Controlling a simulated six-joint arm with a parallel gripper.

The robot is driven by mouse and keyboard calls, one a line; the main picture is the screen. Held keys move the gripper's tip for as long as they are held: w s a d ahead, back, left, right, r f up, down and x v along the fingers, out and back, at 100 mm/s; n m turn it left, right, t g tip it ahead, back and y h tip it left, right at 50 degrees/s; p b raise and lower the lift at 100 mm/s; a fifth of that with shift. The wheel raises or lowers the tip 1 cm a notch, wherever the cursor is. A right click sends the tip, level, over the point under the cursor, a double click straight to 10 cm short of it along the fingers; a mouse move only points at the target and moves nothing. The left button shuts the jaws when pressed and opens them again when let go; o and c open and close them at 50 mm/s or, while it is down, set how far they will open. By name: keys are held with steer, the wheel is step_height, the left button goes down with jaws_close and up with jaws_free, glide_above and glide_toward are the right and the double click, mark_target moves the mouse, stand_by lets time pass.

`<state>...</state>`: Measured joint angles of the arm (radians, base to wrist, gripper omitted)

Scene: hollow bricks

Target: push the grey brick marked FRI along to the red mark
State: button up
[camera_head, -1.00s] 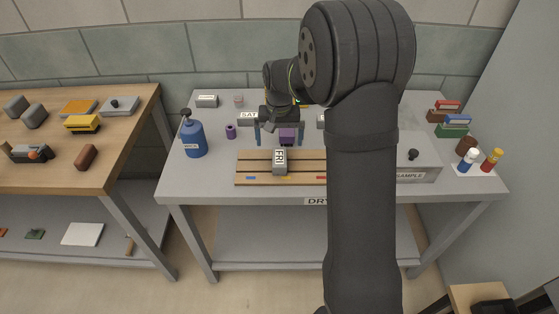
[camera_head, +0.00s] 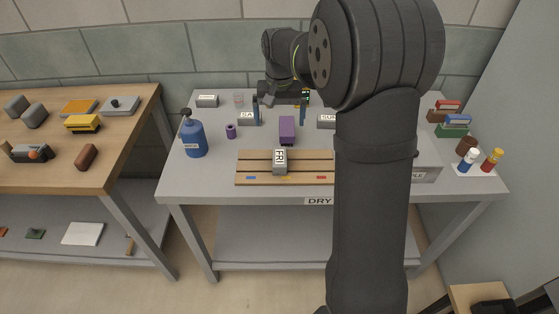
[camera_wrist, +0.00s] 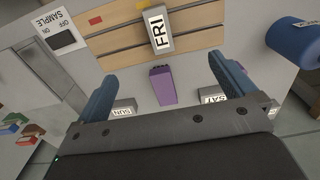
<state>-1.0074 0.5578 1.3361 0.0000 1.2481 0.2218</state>
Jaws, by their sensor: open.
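The grey brick marked FRI (camera_head: 280,161) sits across the slatted wooden board (camera_head: 250,168), near its middle, roughly behind the yellow mark (camera_head: 287,178). The red mark (camera_head: 321,178) is on the board's front edge, to the right of the brick. In the wrist view the FRI brick (camera_wrist: 158,29) and the red mark (camera_wrist: 95,20) show near the top. My gripper (camera_head: 280,112) is open behind the board, with its fingers wide apart and apart from the FRI brick. A purple block (camera_head: 287,130) stands between my gripper and the board; no finger visibly touches it.
A SAT brick (camera_head: 246,118) and a SUN brick (camera_head: 326,121) stand near my fingers. A blue bottle (camera_head: 194,138) and a small purple cylinder (camera_head: 231,131) are at the left. A grey SAMPLE box (camera_wrist: 62,40) stands beyond the board's red-mark end. My arm hides the board's right part.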

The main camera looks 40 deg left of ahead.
step_height(320, 180, up, 2)
steer(key=shift+r, duration=0.15)
steer(key=shift+c, duration=0.4)
